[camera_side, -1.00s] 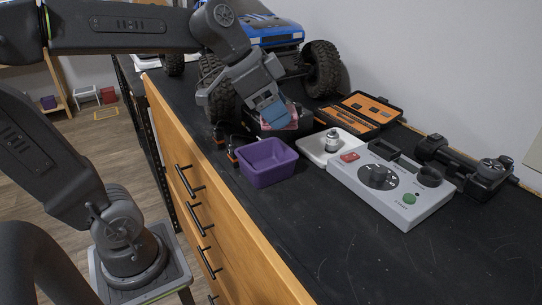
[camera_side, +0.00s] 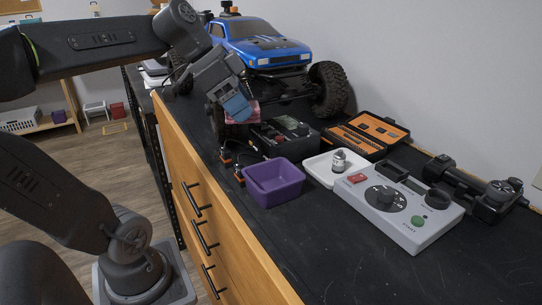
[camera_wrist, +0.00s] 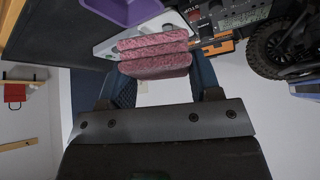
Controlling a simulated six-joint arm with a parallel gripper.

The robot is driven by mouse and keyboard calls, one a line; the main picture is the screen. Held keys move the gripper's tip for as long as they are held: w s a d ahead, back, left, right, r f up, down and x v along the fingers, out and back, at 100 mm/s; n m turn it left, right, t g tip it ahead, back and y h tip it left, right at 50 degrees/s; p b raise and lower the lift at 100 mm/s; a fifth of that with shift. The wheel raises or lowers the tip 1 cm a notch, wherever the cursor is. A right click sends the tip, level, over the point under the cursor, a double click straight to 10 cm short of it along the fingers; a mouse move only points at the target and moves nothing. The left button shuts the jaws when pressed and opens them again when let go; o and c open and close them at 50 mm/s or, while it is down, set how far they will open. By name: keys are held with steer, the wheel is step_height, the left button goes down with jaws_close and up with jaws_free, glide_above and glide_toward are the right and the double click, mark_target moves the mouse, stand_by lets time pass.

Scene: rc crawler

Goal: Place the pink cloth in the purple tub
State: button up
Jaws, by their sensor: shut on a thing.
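The pink cloth (camera_wrist: 154,55) is folded in layers and held between the fingers of my gripper in the wrist view. In the side view the cloth (camera_side: 243,112) shows as a small pink patch below the blue-grey fingertips of my gripper (camera_side: 238,106), which is shut on it. They are raised in front of the blue truck. The purple tub (camera_side: 274,183) stands on the black bench top, below and to the right of my gripper, and looks empty. In the wrist view part of the tub (camera_wrist: 125,10) shows at the top edge.
A white tray (camera_side: 318,172) with a small metal part stands right of the tub. A grey control box (camera_side: 402,222), an orange tool case (camera_side: 368,134) and the blue truck (camera_side: 262,45) stand around it. The bench's front edge lies left of the tub.

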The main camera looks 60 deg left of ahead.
steer(key=shift+w+d+f, duration=0.5)
steer(key=shift+d+f, duration=0.6)
steer(key=shift+f, duration=0.3)
steer(key=shift+w+d+f, duration=0.45)
steer(key=shift+d+f, duration=0.65)
steer(key=shift+f, duration=0.3)
steer(key=shift+w+d+f, duration=0.5)
steer(key=shift+d+f, duration=0.6)
steer(key=shift+f, duration=0.3)
steer(key=shift+f, duration=0.35)
steer(key=shift+f, duration=0.25)
steer(key=o, duration=0.8)
